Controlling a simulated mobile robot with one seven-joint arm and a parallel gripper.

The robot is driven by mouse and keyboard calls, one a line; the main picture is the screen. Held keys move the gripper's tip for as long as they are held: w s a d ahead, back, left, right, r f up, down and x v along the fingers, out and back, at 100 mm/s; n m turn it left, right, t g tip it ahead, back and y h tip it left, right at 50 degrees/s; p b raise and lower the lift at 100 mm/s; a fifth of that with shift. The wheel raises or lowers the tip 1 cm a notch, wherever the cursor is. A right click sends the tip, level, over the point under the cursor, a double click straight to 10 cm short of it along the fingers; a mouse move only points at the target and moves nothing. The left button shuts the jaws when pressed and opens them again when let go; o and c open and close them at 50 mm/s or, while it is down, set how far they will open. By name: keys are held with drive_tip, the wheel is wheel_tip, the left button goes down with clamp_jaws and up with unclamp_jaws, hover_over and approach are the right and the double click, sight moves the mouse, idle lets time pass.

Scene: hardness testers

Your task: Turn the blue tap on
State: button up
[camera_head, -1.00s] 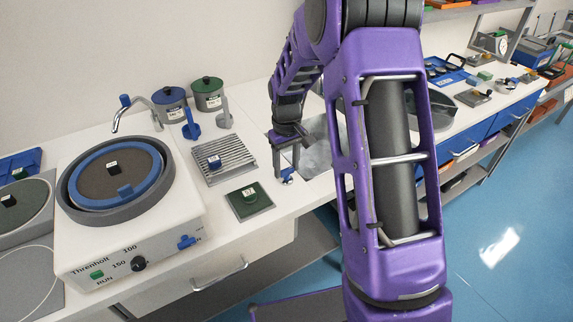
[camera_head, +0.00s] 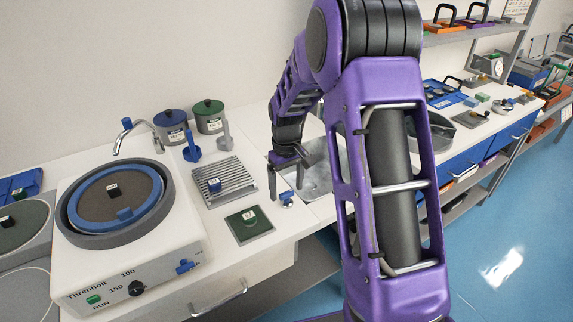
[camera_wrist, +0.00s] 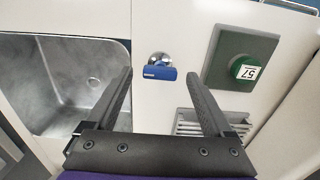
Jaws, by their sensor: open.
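A small tap with a blue handle (camera_head: 286,200) stands on the white counter just left of the steel sink. In the wrist view, the blue tap handle (camera_wrist: 160,73) lies sideways in front of a round metal base. My gripper (camera_head: 285,188) is over the counter at this tap, with its fingers pointing down. In the wrist view, my open gripper (camera_wrist: 159,80) has one finger on each side of the handle, with gaps and nothing held. I cannot tell how far above the handle the fingertips are.
The sink (camera_wrist: 75,85) and a green-buttoned plate (camera_wrist: 240,60) flank the tap. A slatted drain (camera_head: 222,178) lies behind the plate. A polishing machine (camera_head: 130,250) stands left, with its own blue knob (camera_head: 186,266) and a blue-tipped spout (camera_head: 127,124).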

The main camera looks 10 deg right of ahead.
sight(286, 192)
wheel_tip(286, 192, up, 17)
drive_tip(key=p, duration=0.2)
drive_tip(key=shift+f, duration=0.15)
